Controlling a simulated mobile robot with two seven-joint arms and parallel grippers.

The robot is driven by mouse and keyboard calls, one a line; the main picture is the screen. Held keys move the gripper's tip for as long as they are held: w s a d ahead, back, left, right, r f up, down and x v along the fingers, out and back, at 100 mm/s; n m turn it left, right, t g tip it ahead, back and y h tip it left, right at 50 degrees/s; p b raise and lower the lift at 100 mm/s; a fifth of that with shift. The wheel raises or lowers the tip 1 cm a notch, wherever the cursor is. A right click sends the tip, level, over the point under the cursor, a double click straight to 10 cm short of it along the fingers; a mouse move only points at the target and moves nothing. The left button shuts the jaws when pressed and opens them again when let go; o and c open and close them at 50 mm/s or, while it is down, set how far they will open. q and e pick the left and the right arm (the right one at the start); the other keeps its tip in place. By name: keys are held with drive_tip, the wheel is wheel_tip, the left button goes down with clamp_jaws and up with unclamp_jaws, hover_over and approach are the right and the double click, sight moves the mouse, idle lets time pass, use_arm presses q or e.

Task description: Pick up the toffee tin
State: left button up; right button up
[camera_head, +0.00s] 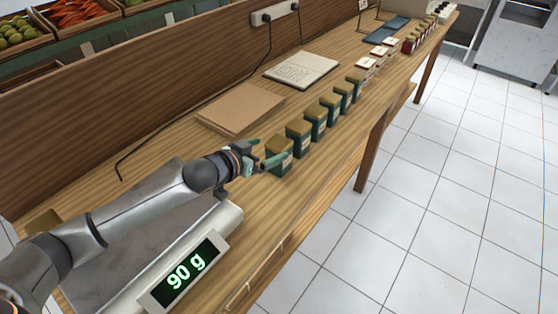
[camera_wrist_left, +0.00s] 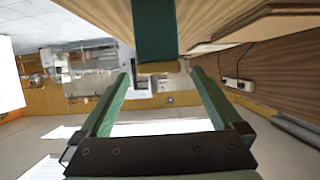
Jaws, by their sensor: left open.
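Several dark green tins with gold lids stand in a row along the wooden counter; their labels are too small to read, so I cannot tell which holds toffee. The nearest green tin (camera_head: 279,158) is right at my left gripper (camera_head: 268,158). My left gripper is open, with its green fingers pointing toward this tin. In the left wrist view, which is turned upside down, a green tin (camera_wrist_left: 153,28) with a gold lid (camera_wrist_left: 158,67) shows ahead, between the lines of the open fingers (camera_wrist_left: 160,76). I cannot tell whether the fingers touch it. My right gripper is out of view.
A scale with a steel plate and a display reading 90 g (camera_head: 185,274) lies under my left arm. White-topped tins and dark red jars (camera_head: 410,45) stand farther along the counter.

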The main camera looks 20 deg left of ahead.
sight(278, 143)
use_arm(q)
drive_tip(key=shift+b+x, duration=1.95)
drive_tip(key=shift+x, duration=0.4)
drive_tip(key=shift+w+d, duration=0.25)
drive_tip(key=shift+w, duration=0.15)
drive_tip(key=shift+r, duration=0.1)
drive_tip(key=c, duration=1.5)
clamp_jaws()
drive_tip(key=shift+r, duration=0.2)
